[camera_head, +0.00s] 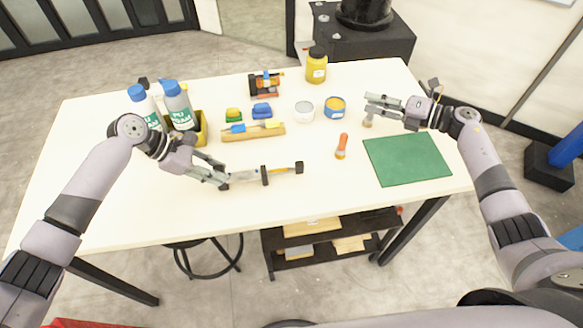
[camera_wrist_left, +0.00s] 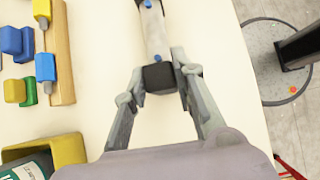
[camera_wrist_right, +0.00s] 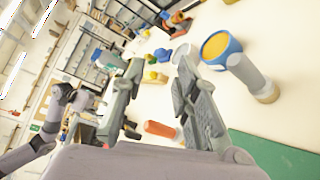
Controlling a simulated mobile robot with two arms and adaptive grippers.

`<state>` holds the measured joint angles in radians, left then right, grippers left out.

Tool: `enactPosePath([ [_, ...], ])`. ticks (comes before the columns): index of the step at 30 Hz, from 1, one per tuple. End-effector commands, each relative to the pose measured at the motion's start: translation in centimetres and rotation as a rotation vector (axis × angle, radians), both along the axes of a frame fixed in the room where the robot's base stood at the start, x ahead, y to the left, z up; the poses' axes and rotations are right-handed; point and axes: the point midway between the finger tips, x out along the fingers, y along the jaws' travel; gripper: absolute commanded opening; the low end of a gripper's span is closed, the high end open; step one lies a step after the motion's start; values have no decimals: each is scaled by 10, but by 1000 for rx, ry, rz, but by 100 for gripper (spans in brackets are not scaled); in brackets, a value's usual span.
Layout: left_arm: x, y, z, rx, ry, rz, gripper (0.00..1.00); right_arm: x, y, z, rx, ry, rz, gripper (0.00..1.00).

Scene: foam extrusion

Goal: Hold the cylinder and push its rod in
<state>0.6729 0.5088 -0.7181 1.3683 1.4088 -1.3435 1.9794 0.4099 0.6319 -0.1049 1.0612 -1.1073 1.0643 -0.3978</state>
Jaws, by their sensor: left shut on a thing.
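The cylinder (camera_head: 245,180) lies across the front middle of the table, a pale barrel with black end blocks. Its rod (camera_head: 282,171) sticks out to the right, ending in a black block (camera_head: 299,168). My left gripper (camera_head: 222,180) is shut on the black block at the cylinder's left end. In the left wrist view, the left gripper's fingers (camera_wrist_left: 162,80) grip both sides of that block, with the pale barrel (camera_wrist_left: 154,35) running away from it. My right gripper (camera_head: 369,105) is open and empty above the table's right side. In the right wrist view its fingers (camera_wrist_right: 158,75) are spread apart.
A green mat (camera_head: 407,160) lies at the right, with an orange-handled tool (camera_head: 341,147) beside it. Tins (camera_head: 335,107), a wooden block with brushes (camera_head: 253,132), bottles (camera_head: 179,108) and a yellow jar (camera_head: 316,66) stand behind.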

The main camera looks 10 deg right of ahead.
Motion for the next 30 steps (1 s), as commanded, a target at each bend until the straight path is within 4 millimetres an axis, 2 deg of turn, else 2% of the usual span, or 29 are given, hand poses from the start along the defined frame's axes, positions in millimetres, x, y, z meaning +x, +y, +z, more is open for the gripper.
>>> enactPosePath([
  [1,0,0,0,0,-1,1,0,-4,26,5,-93,-62,104,28],
  [6,0,0,0,0,-1,1,0,-37,103,4,-458,-336,525,28],
  [9,0,0,0,0,-1,1,0,-61,129,-7,-637,-510,754,28],
  [12,0,0,0,0,-1,1,0,-79,141,-19,-741,-654,908,28],
  [18,0,0,0,0,0,0,0,-98,151,-34,-827,-829,1059,28],
  [25,0,0,0,0,0,0,0,-102,162,-43,-839,-871,1089,28],
  [30,0,0,0,0,0,0,0,-102,179,-56,-837,-869,1087,28],
])
